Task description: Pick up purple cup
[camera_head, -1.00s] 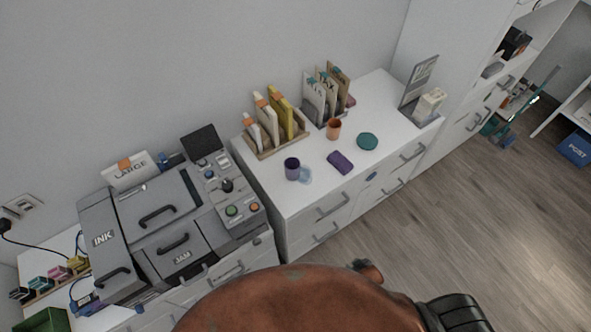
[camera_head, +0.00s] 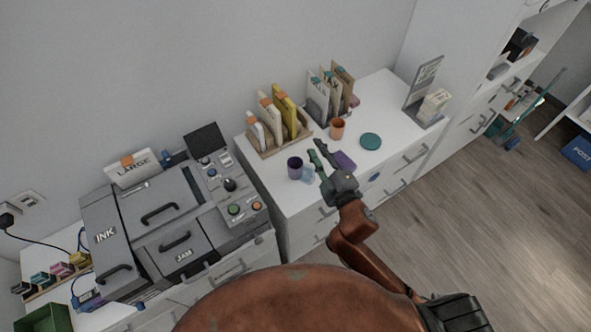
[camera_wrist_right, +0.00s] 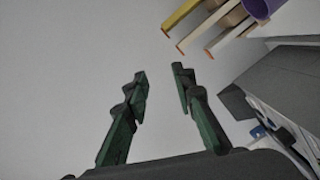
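The purple cup (camera_head: 295,168) stands upright on the white desk (camera_head: 290,205), near its left front part. My right gripper (camera_head: 316,148) is over the desk, just to the right of the cup and apart from it. Its green and dark fingers are spread and empty. My left gripper is not in view.
A purple block (camera_head: 344,161) lies right of the gripper. An orange cup (camera_head: 337,129) and a teal disc (camera_head: 370,142) are behind and right. A wooden file holder (camera_head: 282,145) stands behind the cup. A large grey printer (camera_head: 170,215) is at the left.

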